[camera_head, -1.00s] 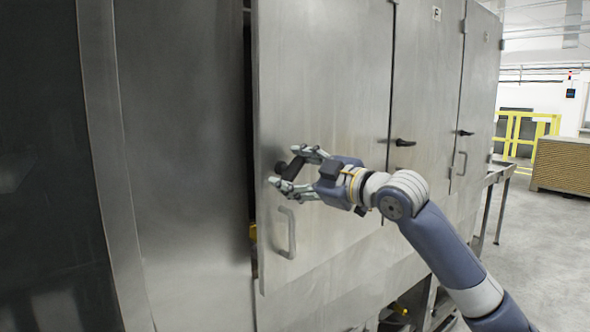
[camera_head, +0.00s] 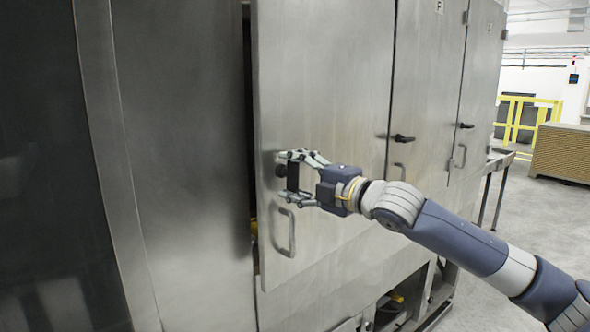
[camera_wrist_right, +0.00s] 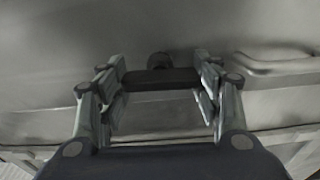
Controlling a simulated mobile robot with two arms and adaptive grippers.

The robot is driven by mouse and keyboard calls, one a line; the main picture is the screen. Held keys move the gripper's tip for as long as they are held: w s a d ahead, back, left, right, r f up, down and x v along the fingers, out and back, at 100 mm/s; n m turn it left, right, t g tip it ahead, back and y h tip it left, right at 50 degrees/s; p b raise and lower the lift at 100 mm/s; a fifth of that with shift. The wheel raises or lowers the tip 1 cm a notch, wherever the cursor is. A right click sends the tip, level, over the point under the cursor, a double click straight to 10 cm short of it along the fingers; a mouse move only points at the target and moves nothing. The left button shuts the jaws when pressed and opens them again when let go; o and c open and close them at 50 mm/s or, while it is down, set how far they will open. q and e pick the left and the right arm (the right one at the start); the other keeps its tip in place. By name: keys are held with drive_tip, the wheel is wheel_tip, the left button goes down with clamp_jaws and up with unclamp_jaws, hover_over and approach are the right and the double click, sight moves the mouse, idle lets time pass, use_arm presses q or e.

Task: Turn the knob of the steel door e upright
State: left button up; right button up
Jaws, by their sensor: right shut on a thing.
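The steel door (camera_head: 325,80) stands slightly ajar, with a dark gap along its left edge. Its black knob (camera_head: 293,177) is a bar handle and now looks about upright in the head view. My right gripper (camera_head: 291,178) is around the knob's bar, with one finger above and one below, shut on it. In the right wrist view the knob (camera_wrist_right: 160,80) lies across between the two finger pads of my right gripper (camera_wrist_right: 160,92), its round hub behind it. My left gripper is not in view.
A steel pull handle (camera_head: 285,232) sits on the door just below the knob. Neighbouring steel doors (camera_head: 428,90) with black knobs (camera_head: 402,138) stand to the right. Open floor, a yellow railing (camera_head: 522,120) and a brown stack (camera_head: 562,153) are farther right.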

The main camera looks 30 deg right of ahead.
drive_tip(key=shift+n, duration=0.3)
idle(0.4)
drive_tip(key=o, duration=1.1)
drive_tip(key=shift+w, duration=0.1)
drive_tip(key=shift+c, duration=0.2)
